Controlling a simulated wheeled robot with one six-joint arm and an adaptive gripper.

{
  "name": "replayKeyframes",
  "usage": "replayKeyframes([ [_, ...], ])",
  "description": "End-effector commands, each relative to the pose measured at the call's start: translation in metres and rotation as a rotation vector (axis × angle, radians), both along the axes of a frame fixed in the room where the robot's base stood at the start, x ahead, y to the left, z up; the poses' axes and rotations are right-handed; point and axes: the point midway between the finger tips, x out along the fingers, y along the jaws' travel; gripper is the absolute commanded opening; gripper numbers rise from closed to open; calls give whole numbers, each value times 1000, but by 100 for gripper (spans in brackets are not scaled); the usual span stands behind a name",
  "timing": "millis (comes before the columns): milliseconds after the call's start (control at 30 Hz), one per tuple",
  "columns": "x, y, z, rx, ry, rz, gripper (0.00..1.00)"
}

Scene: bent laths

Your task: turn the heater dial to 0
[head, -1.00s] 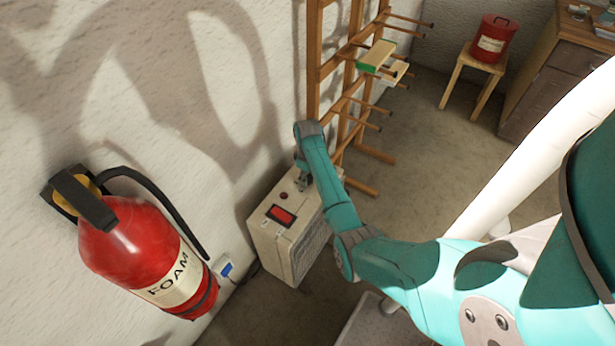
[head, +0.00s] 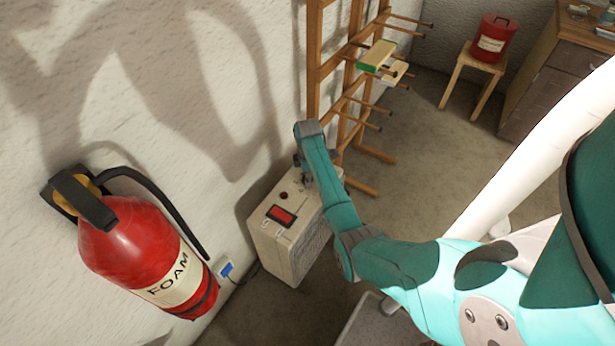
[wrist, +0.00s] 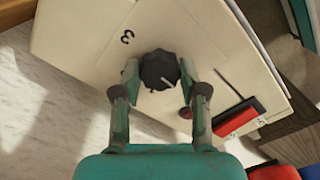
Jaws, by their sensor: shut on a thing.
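The heater (head: 275,247) is a cream box on the floor against the wall in the head view. Its top panel also shows in the wrist view (wrist: 85,45). The black dial (wrist: 159,69) sits on that panel, with a pale pointer line slanting toward the lower right of the picture. A printed 3 (wrist: 127,37) shows to its upper left; no 0 is visible. My gripper (wrist: 159,78) is shut on the dial, one finger on each side. In the head view my arm hides the dial.
A red rocker switch (wrist: 238,117) and a small dark red round part (wrist: 185,112) sit beside the dial. A wooden rack (head: 345,80) stands just behind the heater. A red foam extinguisher (head: 140,245) hangs on the wall at left.

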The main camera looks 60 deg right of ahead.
Motion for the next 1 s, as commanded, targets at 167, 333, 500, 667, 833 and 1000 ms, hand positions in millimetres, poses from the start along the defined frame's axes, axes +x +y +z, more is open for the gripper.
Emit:
replayKeyframes([
  [167,0,0,-1,1,1,33,8],
  [333,0,0,-1,1,1,42,8],
  [500,0,0,-1,1,1,42,8],
  [667,0,0,-1,1,1,42,55],
  [833,0,0,0,0,0,41,68],
  [1000,0,0,0,0,0,41,68],
])
